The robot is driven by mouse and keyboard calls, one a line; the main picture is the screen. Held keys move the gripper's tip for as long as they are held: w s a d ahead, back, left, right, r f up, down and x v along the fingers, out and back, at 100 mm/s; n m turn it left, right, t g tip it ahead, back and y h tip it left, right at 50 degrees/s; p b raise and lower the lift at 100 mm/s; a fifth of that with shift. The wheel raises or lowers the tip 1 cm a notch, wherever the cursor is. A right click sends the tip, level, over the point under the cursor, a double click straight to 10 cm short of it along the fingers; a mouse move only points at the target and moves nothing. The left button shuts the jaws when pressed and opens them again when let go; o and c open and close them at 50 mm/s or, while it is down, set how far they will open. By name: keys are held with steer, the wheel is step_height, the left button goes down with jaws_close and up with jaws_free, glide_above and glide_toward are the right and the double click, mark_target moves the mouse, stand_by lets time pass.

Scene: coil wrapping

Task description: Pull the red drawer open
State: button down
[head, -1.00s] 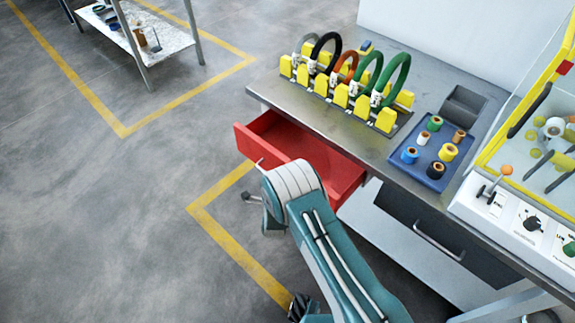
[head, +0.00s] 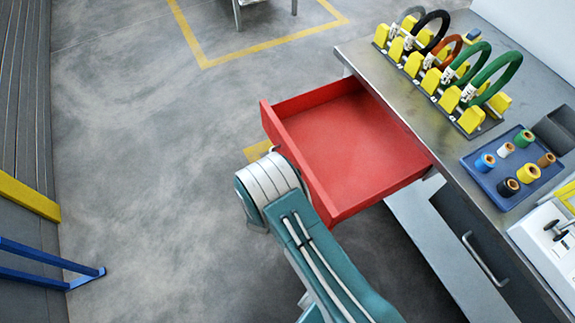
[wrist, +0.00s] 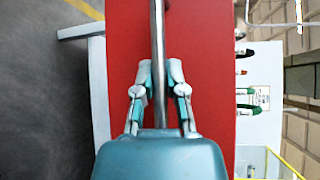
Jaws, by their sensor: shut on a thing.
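The red drawer (head: 345,145) stands well out from under the workbench, and its empty inside shows in the head view. Its red front (wrist: 207,60) fills the middle of the wrist view, with a metal bar handle (wrist: 157,40) running up and down the picture. My gripper (wrist: 159,72) is shut on the handle, with a finger on each side of the bar. In the head view my arm hides the gripper and the handle.
The workbench (head: 372,62) carries a rack of coils in yellow holders (head: 440,78) and a blue tray (head: 490,180) of tape rolls. A dark drawer (head: 470,235) sits to the right. Open floor lies to the left, with a blue frame (head: 50,260) at the far left.

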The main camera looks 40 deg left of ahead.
steer(key=shift+s+d+f, duration=0.1)
steer(key=shift+d+f, duration=0.05)
steer(key=shift+f, duration=0.15)
steer(key=c, duration=0.7)
jaws_free()
steer(key=shift+r, duration=0.1)
steer(key=v, duration=1.1)
steer(key=shift+s, duration=0.4)
steer(key=shift+w+r, duration=0.1)
